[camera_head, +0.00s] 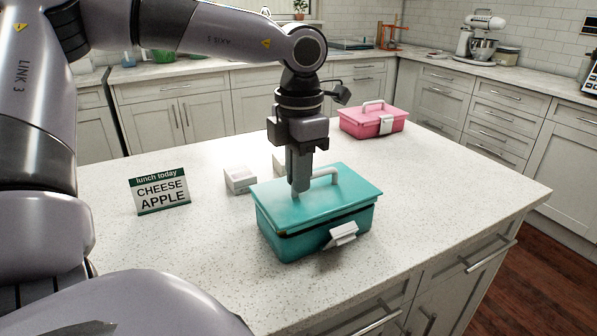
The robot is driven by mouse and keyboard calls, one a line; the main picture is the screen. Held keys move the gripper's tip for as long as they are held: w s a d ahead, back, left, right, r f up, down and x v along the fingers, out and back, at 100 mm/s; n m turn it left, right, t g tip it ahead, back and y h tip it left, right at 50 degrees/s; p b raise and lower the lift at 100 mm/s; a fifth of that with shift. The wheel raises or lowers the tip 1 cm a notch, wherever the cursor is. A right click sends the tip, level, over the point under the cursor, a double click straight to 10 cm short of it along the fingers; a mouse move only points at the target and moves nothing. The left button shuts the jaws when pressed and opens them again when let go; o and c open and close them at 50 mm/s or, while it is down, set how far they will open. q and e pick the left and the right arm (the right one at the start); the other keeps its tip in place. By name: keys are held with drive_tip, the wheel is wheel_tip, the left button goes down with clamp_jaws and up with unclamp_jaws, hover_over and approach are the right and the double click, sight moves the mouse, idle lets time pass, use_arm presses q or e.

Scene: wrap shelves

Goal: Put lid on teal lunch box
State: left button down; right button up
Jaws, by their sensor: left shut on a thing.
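The teal lunch box (330,239) stands on the pale speckled counter, with a white latch (341,235) hanging out at its front. Its teal lid (335,203) rests over the box, with a dark gap showing along the front left edge, so it looks slightly tilted or not flush. The fingers hide part of the handle. My right gripper is not in view.
A pink lunch box (373,120) stands farther back on the counter. A small white box (240,180) lies left of the teal box, with another pale block partly hidden behind my gripper. A sign (161,191) reads "lunch today CHEESE APPLE". The counter's right side is clear.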

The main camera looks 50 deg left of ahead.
use_arm(q)
drive_tip(key=shift+f, duration=0.2)
drive_tip(key=shift+f+b, duration=0.35)
drive_tip(key=shift+b, duration=0.1)
drive_tip(key=shift+f+b, duration=0.55)
drive_tip(key=shift+f, duration=0.05)
drive_tip(key=c, duration=1.1)
unclamp_jaws()
